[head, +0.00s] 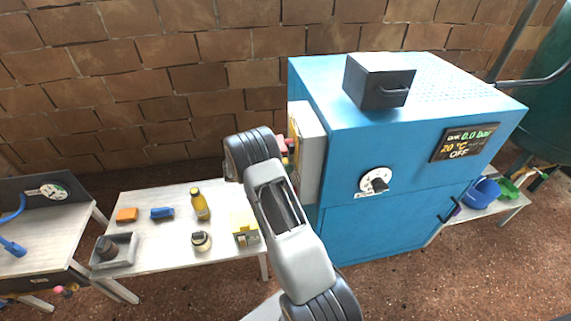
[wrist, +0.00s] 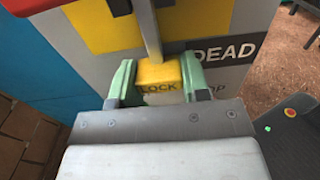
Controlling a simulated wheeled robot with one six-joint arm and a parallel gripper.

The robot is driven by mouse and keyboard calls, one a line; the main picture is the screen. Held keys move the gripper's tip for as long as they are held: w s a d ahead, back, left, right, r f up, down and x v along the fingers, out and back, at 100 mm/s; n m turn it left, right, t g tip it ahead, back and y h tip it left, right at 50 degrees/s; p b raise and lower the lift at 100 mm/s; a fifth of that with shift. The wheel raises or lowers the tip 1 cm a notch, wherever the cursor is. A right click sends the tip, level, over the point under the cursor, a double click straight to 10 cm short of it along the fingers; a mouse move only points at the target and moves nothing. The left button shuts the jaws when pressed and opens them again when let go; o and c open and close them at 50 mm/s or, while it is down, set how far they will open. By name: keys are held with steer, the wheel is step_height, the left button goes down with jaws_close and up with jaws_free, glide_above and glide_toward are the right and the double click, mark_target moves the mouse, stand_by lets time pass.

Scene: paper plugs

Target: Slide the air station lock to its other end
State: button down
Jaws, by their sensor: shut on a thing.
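The air station lock is a yellow block (wrist: 158,72) with the word LOCK on it, at the middle of the wrist view. My gripper (wrist: 157,82) has its green fingers on either side of the block and is shut on it. A grey bar runs up from the block across a yellow patch on the grey panel (wrist: 215,50). A black DEAD label lies right of the block. Lettering below it is partly covered by my right finger. In the head view my arm hides the lock and fingers; the grey box (head: 311,150) shows on the blue machine's left side.
The blue machine (head: 410,160) stands right of my arm, with a dial and a display reading 0.0 bar and OFF. A black box (head: 375,82) sits on top. A table (head: 165,225) with a yellow bottle (head: 200,205) and small items stands left. A brick wall is behind.

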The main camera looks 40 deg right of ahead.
steer(key=shift+f+b, duration=0.55)
steer(key=shift+f, duration=0.8)
steer(key=c, duration=0.6)
jaws_free()
steer(key=shift+a, duration=0.1)
steer(key=v, duration=1.3)
steer(key=shift+w+a, duration=0.2)
steer(key=shift+a, duration=0.1)
